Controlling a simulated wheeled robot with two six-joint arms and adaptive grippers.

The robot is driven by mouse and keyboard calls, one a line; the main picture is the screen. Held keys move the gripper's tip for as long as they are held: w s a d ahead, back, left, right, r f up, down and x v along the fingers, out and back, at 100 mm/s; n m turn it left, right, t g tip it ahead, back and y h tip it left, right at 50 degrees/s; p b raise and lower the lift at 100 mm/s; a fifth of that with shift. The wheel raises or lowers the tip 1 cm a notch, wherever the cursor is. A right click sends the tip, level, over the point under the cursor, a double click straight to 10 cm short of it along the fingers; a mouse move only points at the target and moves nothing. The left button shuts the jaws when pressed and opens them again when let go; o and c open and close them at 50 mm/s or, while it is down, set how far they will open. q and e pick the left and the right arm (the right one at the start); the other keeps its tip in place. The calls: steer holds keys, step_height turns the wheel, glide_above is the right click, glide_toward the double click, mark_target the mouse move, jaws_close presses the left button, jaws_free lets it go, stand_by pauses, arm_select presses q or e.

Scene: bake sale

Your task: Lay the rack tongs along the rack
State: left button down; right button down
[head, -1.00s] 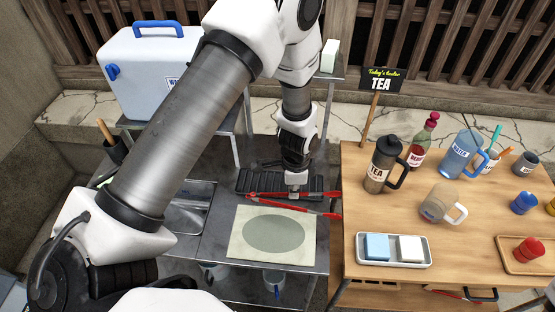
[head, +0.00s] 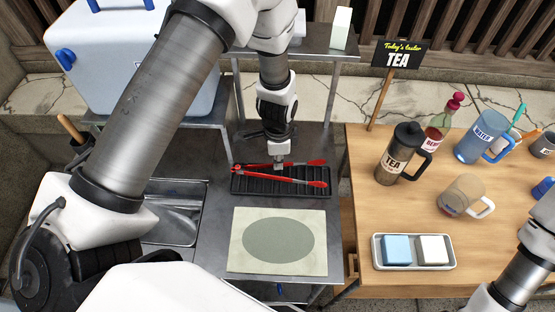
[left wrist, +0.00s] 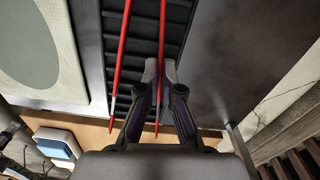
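The red rack tongs (head: 300,181) lie lengthwise over the black ribbed rack (head: 283,192) in the head view, their two arms spread toward the right. One arm runs near the rack's back edge, the other across its middle. I cannot tell whether they rest on the rack or hover just above. My left gripper (head: 280,163) points down over the back arm. In the left wrist view, the fingers of my left gripper (left wrist: 160,68) are close together around one red tong arm (left wrist: 162,25); the other arm (left wrist: 122,50) is free. My right gripper is out of view.
A cream mat with a green oval (head: 240,262) lies in front of the rack, and a sink (head: 178,226) is left. The wooden table (head: 362,215) at right holds a tea pitcher (head: 394,160), mugs and a sponge tray (head: 414,266). A cooler (head: 100,75) stands behind.

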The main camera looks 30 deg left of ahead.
arm_select(q)
steer(key=shift+s+d+f+b, duration=0.1)
steer(key=shift+f+b, duration=0.2)
steer(key=shift+f, duration=0.15)
steer(key=c, duration=1.3)
jaws_free()
steer(key=shift+r, duration=0.2)
steer(key=shift+r+p, duration=0.5)
steer(key=shift+p, duration=0.1)
step_height(320, 180, up, 12)
steer(key=b, duration=0.3)
steer(key=shift+f, duration=0.1)
